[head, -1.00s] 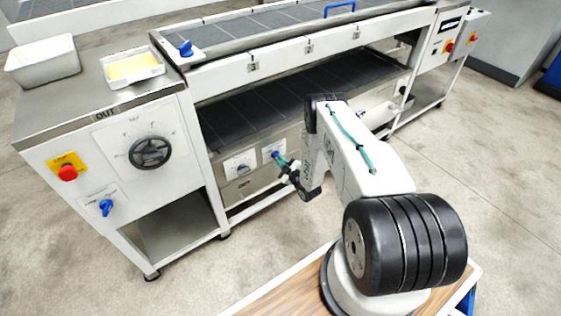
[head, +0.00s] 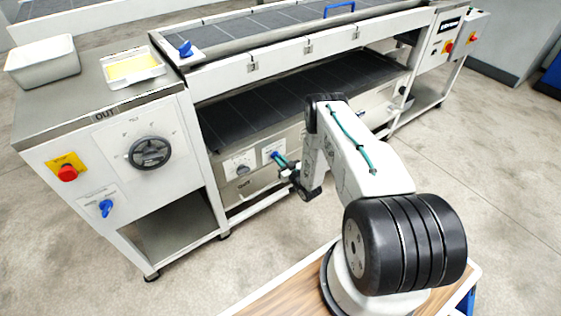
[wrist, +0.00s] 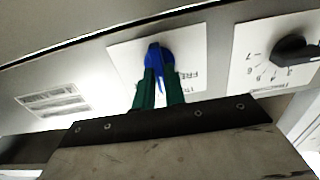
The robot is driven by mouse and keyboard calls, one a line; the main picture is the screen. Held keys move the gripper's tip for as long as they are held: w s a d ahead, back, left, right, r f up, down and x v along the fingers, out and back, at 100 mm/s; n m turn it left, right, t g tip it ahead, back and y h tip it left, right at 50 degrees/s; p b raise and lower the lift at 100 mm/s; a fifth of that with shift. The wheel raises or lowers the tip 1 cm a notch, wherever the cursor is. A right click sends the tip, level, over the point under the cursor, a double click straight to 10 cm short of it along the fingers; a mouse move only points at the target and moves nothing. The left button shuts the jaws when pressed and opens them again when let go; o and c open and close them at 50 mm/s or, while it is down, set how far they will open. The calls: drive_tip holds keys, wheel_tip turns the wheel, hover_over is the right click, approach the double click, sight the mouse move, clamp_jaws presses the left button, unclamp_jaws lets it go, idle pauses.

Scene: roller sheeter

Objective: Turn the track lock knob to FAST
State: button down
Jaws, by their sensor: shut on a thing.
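The blue knob (wrist: 158,58) sits on a white label plate on the machine's lower front panel. In the wrist view, my gripper (wrist: 158,80) has its two green fingers on either side of this knob, shut on it. Printed letters beginning "FRE" show to the right of the knob; the rest of the plate's print is hidden or too blurred to read. In the head view, the same knob (head: 275,155) is a small blue spot at the tip of my gripper (head: 281,162).
A dark dial (wrist: 292,50) on a numbered plate is beside the knob. The left cabinet carries a black handwheel (head: 150,153), a red button (head: 67,172) and another blue knob (head: 105,207). Open floor lies in front.

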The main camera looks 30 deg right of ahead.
drive_tip(key=m, duration=0.8)
drive_tip(key=shift+f+m, duration=0.1)
drive_tip(key=shift+m, duration=0.3)
drive_tip(key=shift+s, duration=0.1)
drive_tip(key=c, duration=1.5)
unclamp_jaws()
drive_tip(key=shift+d, duration=0.1)
drive_tip(key=shift+o, duration=0.2)
drive_tip(key=s, duration=0.7)
drive_tip(key=shift+s, duration=0.35)
drive_tip(key=shift+d, duration=0.1)
